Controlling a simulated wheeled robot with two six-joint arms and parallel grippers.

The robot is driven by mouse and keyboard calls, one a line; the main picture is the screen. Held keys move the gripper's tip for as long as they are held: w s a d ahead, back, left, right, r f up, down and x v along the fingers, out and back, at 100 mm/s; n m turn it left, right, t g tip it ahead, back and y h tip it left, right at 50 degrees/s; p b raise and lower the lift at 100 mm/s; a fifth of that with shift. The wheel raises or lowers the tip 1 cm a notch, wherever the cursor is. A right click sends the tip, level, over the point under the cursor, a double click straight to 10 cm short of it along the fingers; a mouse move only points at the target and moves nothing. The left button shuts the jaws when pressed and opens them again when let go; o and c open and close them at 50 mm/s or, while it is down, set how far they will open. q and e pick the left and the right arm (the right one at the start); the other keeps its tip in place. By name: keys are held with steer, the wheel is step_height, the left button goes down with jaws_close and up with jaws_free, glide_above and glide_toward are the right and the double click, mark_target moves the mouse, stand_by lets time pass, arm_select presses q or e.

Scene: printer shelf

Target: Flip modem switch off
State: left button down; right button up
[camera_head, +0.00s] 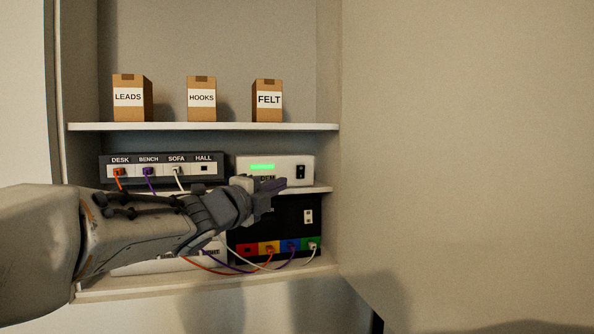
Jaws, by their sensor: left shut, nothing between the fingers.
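The modem is most likely the white box (242,168) on the middle shelf, with a lit green display (262,167); its label is mostly hidden by my gripper. A dark rocker switch (300,172) sits at the right of its front. My left gripper (284,184) is shut and empty, in front of the lower part of the white box, left of and a little below the switch. Whether it touches the box I cannot tell. My right gripper is not in view.
A black box (280,217) below has a white switch (308,216) and coloured ports with cables. A dark panel (150,157) labelled DESK, BENCH, SOFA, HALL stands left. Cartons LEADS (127,97), HOOKS (201,98) and FELT (268,100) stand on the upper shelf (225,127).

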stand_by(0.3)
arm_select(q)
steer(key=p, duration=0.7)
glide_toward(304, 168)
steer(key=d+x, duration=0.1)
steer(key=x, duration=0.4)
steer(key=shift+w+a+p, duration=0.35)
steer(key=shift+p, duration=0.25)
